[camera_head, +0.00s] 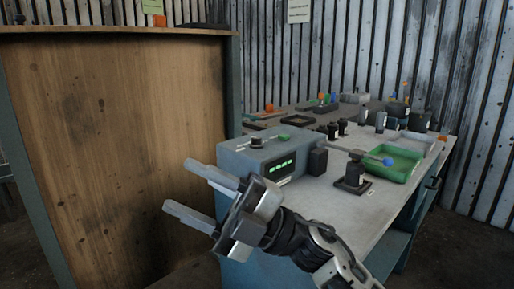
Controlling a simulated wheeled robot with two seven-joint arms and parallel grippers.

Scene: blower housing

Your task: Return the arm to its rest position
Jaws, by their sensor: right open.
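My right gripper (191,192) is in the middle of the head view, with its arm coming in from the lower right. Its two fingers are spread apart and point left, with nothing between them. It is in front of the near left corner of the workbench and the grey-blue box with a green display, and it hides part of the bench's front. The wooden panel is behind the fingertips. My left gripper does not show.
The workbench (335,203) carries a grey-blue box (243,154) with a green display, a dark stand (352,178), a green tray (399,166) and several small items farther back. A large wooden panel (120,130) stands at left. Corrugated walls close off the back.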

